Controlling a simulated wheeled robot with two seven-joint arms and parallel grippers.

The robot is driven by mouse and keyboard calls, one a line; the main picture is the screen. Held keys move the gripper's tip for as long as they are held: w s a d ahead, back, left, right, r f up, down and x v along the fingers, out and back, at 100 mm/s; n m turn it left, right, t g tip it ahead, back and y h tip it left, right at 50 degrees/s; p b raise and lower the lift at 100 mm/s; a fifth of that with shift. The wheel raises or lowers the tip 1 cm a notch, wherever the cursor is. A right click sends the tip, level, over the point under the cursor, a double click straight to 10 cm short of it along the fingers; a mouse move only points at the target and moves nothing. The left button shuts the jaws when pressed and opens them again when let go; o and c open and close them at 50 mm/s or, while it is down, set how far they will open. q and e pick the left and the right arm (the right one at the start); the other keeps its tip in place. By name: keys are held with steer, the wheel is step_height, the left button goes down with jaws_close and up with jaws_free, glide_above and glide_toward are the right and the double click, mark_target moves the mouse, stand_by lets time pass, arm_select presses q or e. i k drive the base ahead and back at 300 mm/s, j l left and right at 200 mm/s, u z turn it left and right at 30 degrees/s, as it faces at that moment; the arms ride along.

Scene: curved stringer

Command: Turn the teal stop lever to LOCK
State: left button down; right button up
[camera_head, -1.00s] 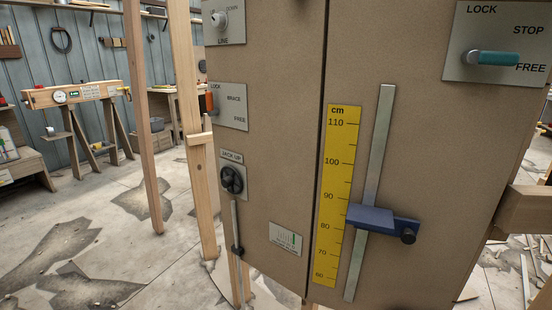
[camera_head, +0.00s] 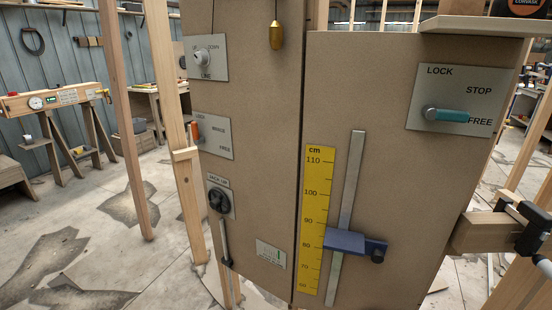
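The teal stop lever (camera_head: 452,116) is mounted on a grey plate (camera_head: 415,113) at the upper right of the brown panel. The plate reads LOCK at its top left, STOP at the middle right and FREE at the lower right. The lever points right from its pivot, its tip beside the word FREE. Neither of my grippers shows in the head view. Nothing covers the lever.
A blue slider (camera_head: 346,242) sits on a metal rail beside a yellow cm scale (camera_head: 317,220). An orange lever (camera_head: 195,132), a black knob (camera_head: 219,201) and a hanging brass weight (camera_head: 276,36) are on the left. A shelf (camera_head: 485,26) juts out above the teal lever's plate. A black clamp (camera_head: 530,228) stands at the right edge.

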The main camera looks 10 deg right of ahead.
mark_target(430, 113)
steer(key=l+z, duration=0.1)
steer(key=z, duration=0.25)
steer(key=l+z, duration=0.1)
steer(key=z, duration=0.25)
steer(key=l+z, duration=0.1)
steer(key=z, duration=0.25)
